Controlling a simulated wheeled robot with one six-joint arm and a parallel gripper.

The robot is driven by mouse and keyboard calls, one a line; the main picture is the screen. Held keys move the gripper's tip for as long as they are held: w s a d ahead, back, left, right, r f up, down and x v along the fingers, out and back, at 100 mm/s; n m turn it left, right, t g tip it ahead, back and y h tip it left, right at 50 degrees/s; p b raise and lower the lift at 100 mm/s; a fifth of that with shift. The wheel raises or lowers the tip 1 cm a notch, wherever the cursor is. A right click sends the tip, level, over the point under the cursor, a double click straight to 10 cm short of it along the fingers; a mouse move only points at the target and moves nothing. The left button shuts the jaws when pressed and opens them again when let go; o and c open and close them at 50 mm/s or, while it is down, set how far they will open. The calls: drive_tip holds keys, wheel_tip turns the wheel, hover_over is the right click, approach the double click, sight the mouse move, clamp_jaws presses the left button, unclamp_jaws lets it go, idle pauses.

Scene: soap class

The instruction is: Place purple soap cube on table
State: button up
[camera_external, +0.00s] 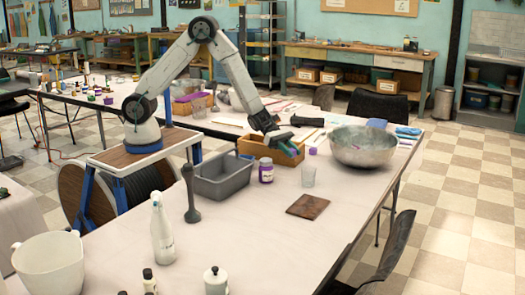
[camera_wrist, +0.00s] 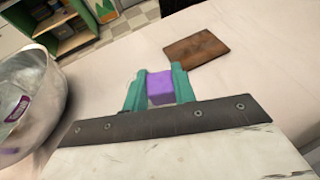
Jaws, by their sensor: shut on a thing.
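The purple soap cube (camera_wrist: 160,88) sits between the two green fingers of my gripper (camera_wrist: 159,90) in the wrist view, and the fingers are shut on it. In the external view my gripper (camera_external: 292,150) is tilted down above the white table (camera_external: 250,240), between the wooden box and the metal bowl. The cube is hard to make out there. I cannot tell its exact height over the table.
A metal bowl (camera_external: 362,147) stands to the right of my gripper.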

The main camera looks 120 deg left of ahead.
sight(291, 176)
drive_tip(key=s+a+f+n+y, duration=0.2)
drive_tip(key=s+a+n+y, duration=0.15)
drive_tip(key=a, duration=0.35)
drive_tip(key=shift+t+y, duration=0.25)
drive_tip(key=shift+t, duration=0.15)
wheel_tip(291, 176, down, 10)
drive_tip(key=shift+d+r, duration=0.15)
drive_tip(key=shift+r, duration=0.1)
drive_tip(key=shift+f, duration=0.15)
drive_tip(key=o, duration=0.9)
drive_tip(key=shift+o, duration=0.2)
drive_tip(key=v, duration=1.2)
drive_tip(key=shift+r, duration=0.2)
